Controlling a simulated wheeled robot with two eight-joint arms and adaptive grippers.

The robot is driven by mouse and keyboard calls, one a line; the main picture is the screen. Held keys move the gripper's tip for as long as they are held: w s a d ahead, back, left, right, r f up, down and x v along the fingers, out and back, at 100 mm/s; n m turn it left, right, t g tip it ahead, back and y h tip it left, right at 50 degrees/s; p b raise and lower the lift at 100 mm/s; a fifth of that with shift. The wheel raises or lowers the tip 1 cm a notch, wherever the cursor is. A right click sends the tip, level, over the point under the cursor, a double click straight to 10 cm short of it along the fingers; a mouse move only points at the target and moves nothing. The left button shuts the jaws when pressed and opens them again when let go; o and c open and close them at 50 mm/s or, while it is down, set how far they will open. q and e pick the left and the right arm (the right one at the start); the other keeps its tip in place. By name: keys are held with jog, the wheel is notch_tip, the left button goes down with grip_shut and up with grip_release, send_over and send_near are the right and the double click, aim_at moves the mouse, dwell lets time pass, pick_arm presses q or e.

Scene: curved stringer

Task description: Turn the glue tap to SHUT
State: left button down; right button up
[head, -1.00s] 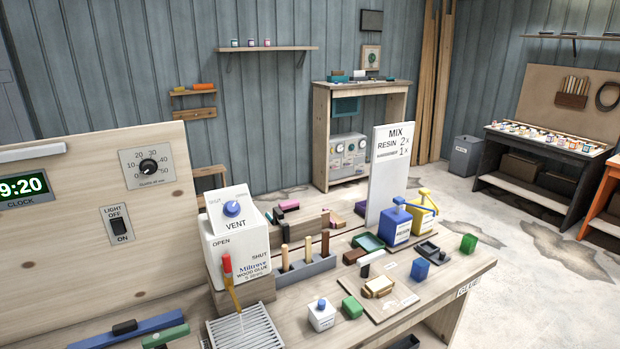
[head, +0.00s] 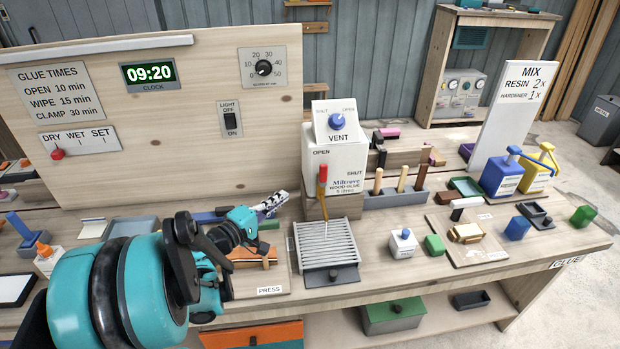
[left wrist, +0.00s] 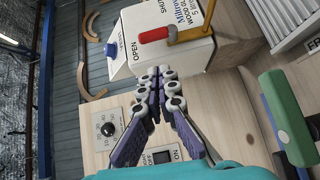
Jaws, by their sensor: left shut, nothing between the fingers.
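The glue box (head: 335,167) is white, with OPEN at its upper left and SHUT at its lower right. The tap's red handle (head: 323,173) stands upright just under OPEN; it also shows in the left wrist view (left wrist: 153,35). A thin yellow strand hangs below the tap to the slatted drip tray (head: 327,245). My left gripper (head: 280,202) is shut and empty, left of the box and apart from the handle. In the left wrist view its fingertips (left wrist: 160,75) lie together a little short of the box. My right gripper is not in view.
The vent box with a blue knob (head: 337,121) sits on top of the glue box. A rack of wooden sticks (head: 395,197) stands to its right. A panel (head: 185,110) with dial and light switch rises behind my left arm. A green-handled item (left wrist: 285,115) lies near the left gripper.

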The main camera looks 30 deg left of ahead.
pick_arm(q)
jog(key=a, duration=0.2)
jog(key=b, duration=0.2)
send_near(323, 174)
jog(key=w+a, duration=0.4)
jog(key=shift+n+t+y, duration=0.3)
jog(key=shift+n, duration=0.1)
jog(key=w+d, duration=0.1)
jog(key=w+d+b, duration=0.1)
jog(key=d, duration=0.1)
jog(key=shift+w+d+f, duration=0.1)
jog(key=shift+w+d, duration=0.2)
jog(key=shift+w, duration=0.05)
jog(key=shift+d+r+p, duration=0.15)
jog(key=shift+r+p, duration=0.05)
jog(key=shift+p, duration=0.3)
